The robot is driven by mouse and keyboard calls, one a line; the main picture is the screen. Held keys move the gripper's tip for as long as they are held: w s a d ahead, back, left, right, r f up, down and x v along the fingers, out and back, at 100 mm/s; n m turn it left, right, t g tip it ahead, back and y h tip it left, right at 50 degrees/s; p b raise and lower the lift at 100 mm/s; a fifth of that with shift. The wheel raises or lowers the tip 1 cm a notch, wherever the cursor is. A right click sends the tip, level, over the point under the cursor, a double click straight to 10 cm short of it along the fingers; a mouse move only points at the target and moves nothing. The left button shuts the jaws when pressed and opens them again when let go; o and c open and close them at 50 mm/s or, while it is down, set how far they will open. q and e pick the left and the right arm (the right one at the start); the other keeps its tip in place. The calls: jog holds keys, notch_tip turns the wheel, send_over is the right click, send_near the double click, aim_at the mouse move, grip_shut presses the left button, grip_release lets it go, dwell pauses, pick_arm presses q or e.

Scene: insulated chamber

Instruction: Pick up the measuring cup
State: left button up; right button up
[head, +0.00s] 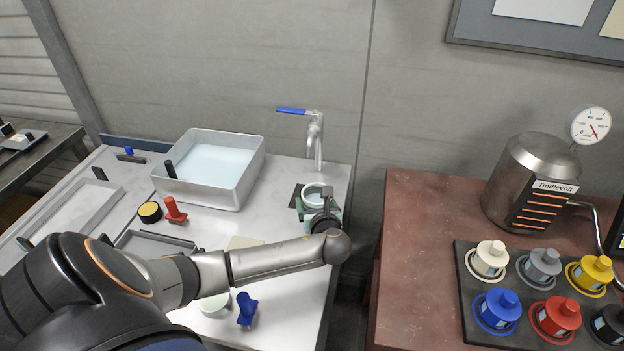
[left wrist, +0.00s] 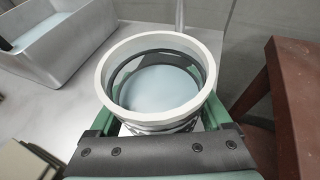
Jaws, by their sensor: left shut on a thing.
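The measuring cup (head: 314,191) is a round white-rimmed vessel below the tap at the back right of the light bench. In the left wrist view its white rim (left wrist: 104,88) and pale blue inside fill the middle. My left gripper (head: 318,212) is shut on the cup, with a green finger on either side of it. The cup looks upright. Whether it touches the surface under it I cannot tell. My right gripper is not in view.
A tap (head: 316,140) with a blue lever stands just behind the cup. A grey basin (head: 247,178) of pale liquid is to the left. A red-brown table (head: 420,255) stands to the right across a gap, with a metal pot (head: 530,160) and several coloured capped containers.

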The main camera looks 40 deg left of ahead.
aim_at(317, 206)
pick_arm(q)
jog(key=shift+s+d, duration=1.15)
jog(key=shift+d, duration=0.3)
jog(key=shift+s+d, duration=1.15)
jog(key=shift+d, duration=0.3)
